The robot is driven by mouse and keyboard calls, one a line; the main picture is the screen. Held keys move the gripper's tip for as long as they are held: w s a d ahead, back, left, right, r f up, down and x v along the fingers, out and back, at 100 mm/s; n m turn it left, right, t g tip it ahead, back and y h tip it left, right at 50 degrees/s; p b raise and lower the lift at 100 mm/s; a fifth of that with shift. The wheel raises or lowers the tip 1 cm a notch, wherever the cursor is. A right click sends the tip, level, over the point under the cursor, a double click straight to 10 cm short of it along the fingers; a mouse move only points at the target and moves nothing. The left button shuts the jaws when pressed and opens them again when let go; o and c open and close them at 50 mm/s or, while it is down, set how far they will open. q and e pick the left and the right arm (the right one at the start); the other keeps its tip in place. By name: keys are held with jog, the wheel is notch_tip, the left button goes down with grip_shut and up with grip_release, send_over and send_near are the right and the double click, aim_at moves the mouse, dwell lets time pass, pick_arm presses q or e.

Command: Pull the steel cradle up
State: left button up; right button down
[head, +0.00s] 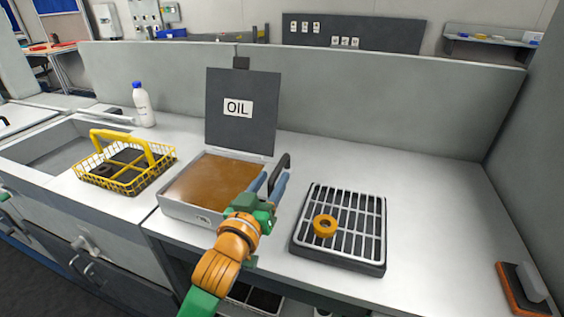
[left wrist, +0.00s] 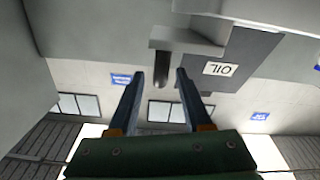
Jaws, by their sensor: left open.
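The oil tank (head: 187,208) is a grey box filled with brown liquid, its dark lid (head: 226,132) marked OIL standing open behind it. A dark upright handle (head: 284,164) rises at the tank's right side; it looks like part of the steel cradle, whose body I cannot see in the liquid. My left gripper (head: 268,187) is open with nothing held, close in front of this handle. In the left wrist view a dark bar (left wrist: 161,70) under a grey bracket shows between and beyond the fingertips; I cannot tell whether they touch it. My right gripper is not in view.
A yellow wire basket (head: 128,187) stands left of the tank, by a sink. A white bottle (head: 143,104) stands behind it. Right of the tank is a drain rack (head: 357,208) with an orange ring (head: 325,226). A brush-like block (head: 525,284) lies far right. The back right counter is clear.

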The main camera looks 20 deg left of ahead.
pick_arm(q)
jog(key=w, duration=0.4)
jog(key=shift+w, duration=0.35)
jog(key=shift+s, duration=0.15)
jog(key=shift+c, duration=1.1)
grip_shut()
